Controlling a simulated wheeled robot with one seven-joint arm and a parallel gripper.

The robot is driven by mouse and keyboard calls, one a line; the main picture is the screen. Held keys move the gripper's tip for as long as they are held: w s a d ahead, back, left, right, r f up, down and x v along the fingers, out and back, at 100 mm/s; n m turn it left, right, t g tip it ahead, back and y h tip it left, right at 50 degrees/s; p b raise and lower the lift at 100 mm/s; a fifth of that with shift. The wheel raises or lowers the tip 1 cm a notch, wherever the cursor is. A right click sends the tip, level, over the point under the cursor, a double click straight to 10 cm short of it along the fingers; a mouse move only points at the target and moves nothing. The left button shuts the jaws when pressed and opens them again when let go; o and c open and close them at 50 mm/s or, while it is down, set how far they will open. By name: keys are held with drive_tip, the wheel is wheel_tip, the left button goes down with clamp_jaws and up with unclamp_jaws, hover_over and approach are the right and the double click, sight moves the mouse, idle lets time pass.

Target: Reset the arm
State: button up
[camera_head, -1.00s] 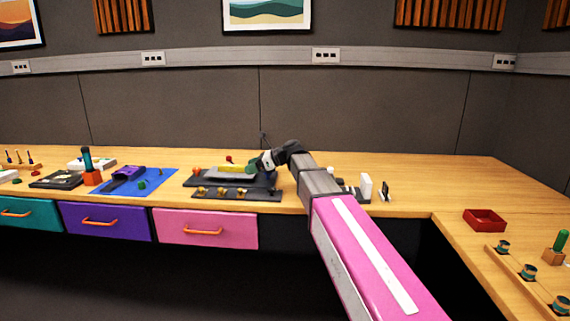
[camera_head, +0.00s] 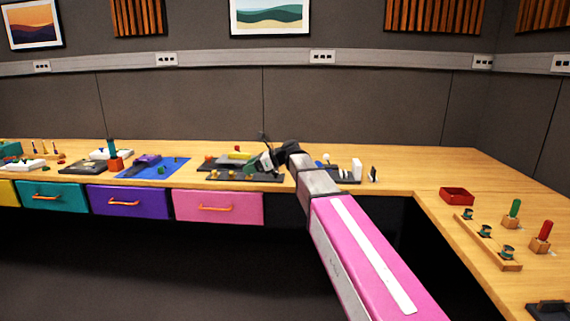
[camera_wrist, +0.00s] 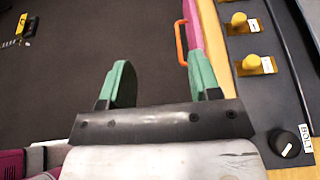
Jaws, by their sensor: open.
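My gripper (camera_head: 262,163) is over the dark panel (camera_head: 240,177) on the wooden desk, at the end of my pink and grey arm. In the wrist view, my gripper (camera_wrist: 163,78) shows two green fingers spread apart with nothing between them. Grey floor shows below the gap. The dark panel (camera_wrist: 268,100), with yellow knobs (camera_wrist: 252,63) and a black dial (camera_wrist: 284,143) beside a "BOLT" label, lies to the right of the fingers. The trackball cannot be made out.
A pink drawer (camera_head: 218,208) with an orange handle is under the desk edge. The handle (camera_wrist: 181,43) shows close to the right finger in the wrist view. A white block (camera_head: 356,168) stands right of my arm. A red tray (camera_head: 457,196) sits on the right desk wing.

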drive_tip(key=s+d+f+n+h, duration=0.45)
drive_tip(key=d+f, duration=0.35)
drive_tip(key=f, duration=0.3)
drive_tip(key=s+d+f+n+h, duration=0.35)
drive_tip(key=s+d+f, duration=0.35)
drive_tip(key=f, duration=0.5)
drive_tip(key=s+d+f+n+h, duration=0.2)
drive_tip(key=s+d+f+n, duration=0.3)
drive_tip(key=d, duration=0.3)
drive_tip(key=s+d+f+n+g+h, duration=0.1)
drive_tip(key=s+d+f+n+h, duration=0.2)
drive_tip(key=d, duration=0.6)
drive_tip(key=s+f+n, duration=0.2)
drive_tip(key=s+f, duration=0.1)
drive_tip(key=s, duration=0.1)
drive_tip(key=shift+s+d+f+n+h, duration=0.2)
drive_tip(key=shift+s+f+n+h, duration=0.1)
drive_tip(key=shift+s+f+n, duration=0.1)
